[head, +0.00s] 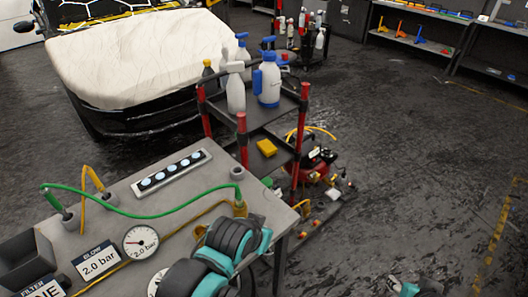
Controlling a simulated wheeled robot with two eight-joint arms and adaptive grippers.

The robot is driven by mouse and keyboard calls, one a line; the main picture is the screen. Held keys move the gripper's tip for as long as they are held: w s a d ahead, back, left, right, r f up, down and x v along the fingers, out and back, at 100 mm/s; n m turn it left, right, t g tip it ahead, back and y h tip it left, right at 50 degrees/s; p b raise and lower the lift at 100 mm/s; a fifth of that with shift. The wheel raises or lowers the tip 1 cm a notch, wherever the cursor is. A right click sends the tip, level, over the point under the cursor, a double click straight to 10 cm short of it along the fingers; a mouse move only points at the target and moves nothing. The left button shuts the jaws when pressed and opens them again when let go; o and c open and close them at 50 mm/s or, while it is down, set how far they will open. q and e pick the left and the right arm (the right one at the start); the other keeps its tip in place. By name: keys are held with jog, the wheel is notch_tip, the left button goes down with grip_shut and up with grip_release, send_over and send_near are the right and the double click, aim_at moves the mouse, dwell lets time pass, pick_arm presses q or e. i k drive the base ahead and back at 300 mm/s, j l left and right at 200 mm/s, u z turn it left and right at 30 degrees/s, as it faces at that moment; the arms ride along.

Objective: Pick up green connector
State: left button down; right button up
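A green hose (135,215) arches over the grey workbench (150,190). Its left end goes down into a grey conical holder (67,220). Its right end reaches a grey cylindrical fitting (237,173) near the bench's far right corner. I cannot make out a separate green connector at either end. Black and teal links of my arm cover the bench's front right part; no fingertips of my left gripper show. At the bottom right edge, a small grey, black and teal part of my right arm shows over the floor; its gripper opening cannot be made out.
A yellow hose (86,182) and a pressure gauge (141,242) are on the bench. Behind it stands a red and black cart (242,123) with spray bottles (268,82) and a yellow sponge (266,147). A covered car (140,55) is behind left. Floor at right is largely clear.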

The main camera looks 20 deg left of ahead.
aim_at(239, 199)
jog(key=u, duration=1.1)
